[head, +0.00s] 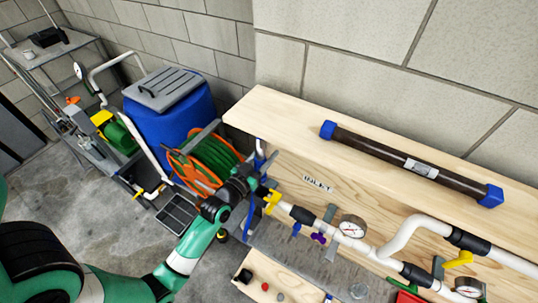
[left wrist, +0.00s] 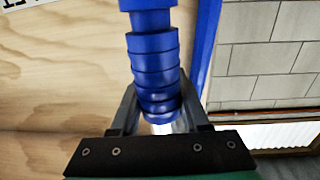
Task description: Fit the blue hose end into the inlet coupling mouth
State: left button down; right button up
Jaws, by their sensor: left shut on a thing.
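My left gripper (head: 254,183) is at the left end of the inlet pipework in the head view. In the left wrist view its two dark fingers (left wrist: 158,112) are shut on the ribbed blue hose end (left wrist: 153,70), which runs up out of the top of that view. In the head view a length of blue hose (head: 250,218) hangs beside the gripper. The inlet pipe (head: 285,207) has a yellow valve handle (head: 271,200) close to the gripper. The coupling mouth is hidden or too small to make out, so I cannot tell whether the hose end touches it. My right gripper is not in view.
A wooden board with an INLET label (head: 318,185) stands behind the pipe, under a shelf (head: 290,120) holding a long dark filter tube (head: 400,160). A gauge (head: 352,226) sits along the pipe. A hose reel (head: 205,160) and blue bin (head: 170,110) stand left.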

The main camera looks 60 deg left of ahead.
pick_arm(q)
jog(key=shift+s, duration=0.1)
notch_tip(320, 180, down, 6)
jog(key=b, duration=0.5)
jog(key=shift+r, duration=0.15)
jog(key=shift+b, duration=0.45)
dwell(1.2)
jog(key=shift+f+b, duration=0.35)
jog(key=shift+f, duration=0.1)
jog(key=shift+f+b, duration=2.35)
jog(key=shift+f, duration=0.15)
jog(key=shift+c, duration=1.6)
grip_release()
